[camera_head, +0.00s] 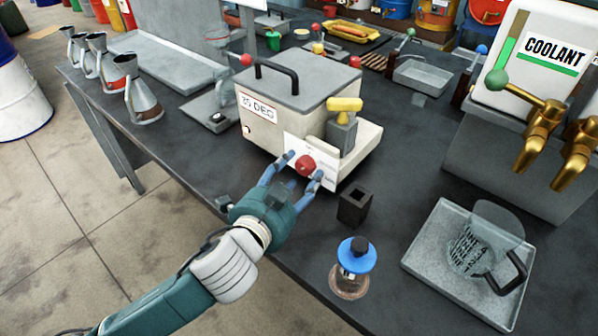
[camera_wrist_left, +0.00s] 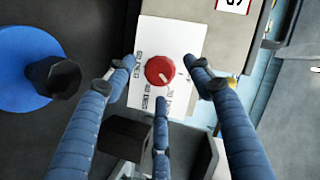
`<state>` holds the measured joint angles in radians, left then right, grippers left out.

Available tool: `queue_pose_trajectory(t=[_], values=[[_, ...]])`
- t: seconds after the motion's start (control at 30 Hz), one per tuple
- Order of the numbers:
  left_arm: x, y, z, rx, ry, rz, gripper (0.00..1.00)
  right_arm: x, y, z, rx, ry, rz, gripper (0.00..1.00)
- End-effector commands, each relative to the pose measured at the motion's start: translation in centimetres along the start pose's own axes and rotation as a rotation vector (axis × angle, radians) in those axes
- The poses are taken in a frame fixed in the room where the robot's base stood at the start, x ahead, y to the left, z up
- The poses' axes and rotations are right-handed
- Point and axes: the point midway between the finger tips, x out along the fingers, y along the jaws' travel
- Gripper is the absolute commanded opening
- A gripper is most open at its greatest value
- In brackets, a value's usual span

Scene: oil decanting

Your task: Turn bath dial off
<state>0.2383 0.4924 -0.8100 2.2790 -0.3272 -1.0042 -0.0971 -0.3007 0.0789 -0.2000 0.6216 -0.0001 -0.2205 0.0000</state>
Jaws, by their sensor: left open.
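The bath (camera_head: 290,100) is a cream box with a grey lid, a black handle and a "35 DEG" label, standing on the dark bench. Its red dial (camera_head: 306,165) sits on a white plate (camera_head: 296,147) on the front face. In the left wrist view the dial (camera_wrist_left: 160,71) shows a pale pointer line, with small markings around it on the plate. My left gripper (camera_head: 298,170) is open in front of the dial. Its blue fingers are spread around the dial, and I see a gap between them and it in the wrist view (camera_wrist_left: 160,85). My right gripper is not in view.
A small dark square holder (camera_head: 355,205) and a blue-capped bottle (camera_head: 352,265) stand right of my left gripper. A metal tray (camera_head: 425,255) with a glass jug (camera_head: 483,240) lies at the right, below brass taps (camera_head: 560,145). Metal jugs (camera_head: 142,100) stand at the left.

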Motion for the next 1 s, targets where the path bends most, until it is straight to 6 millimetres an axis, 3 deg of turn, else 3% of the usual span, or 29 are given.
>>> queue_pose_trajectory(t=[0.4,0.63,1.0], values=[[1.08,0.01,0.01,0.0,0.001,0.0,0.53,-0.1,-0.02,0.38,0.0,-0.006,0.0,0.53],[1.06,-0.01,0.01,0.0,0.001,-0.001,0.1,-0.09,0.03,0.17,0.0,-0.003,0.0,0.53],[1.05,-0.15,0.0,-0.003,0.001,-0.002,0.09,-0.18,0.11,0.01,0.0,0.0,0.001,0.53]])
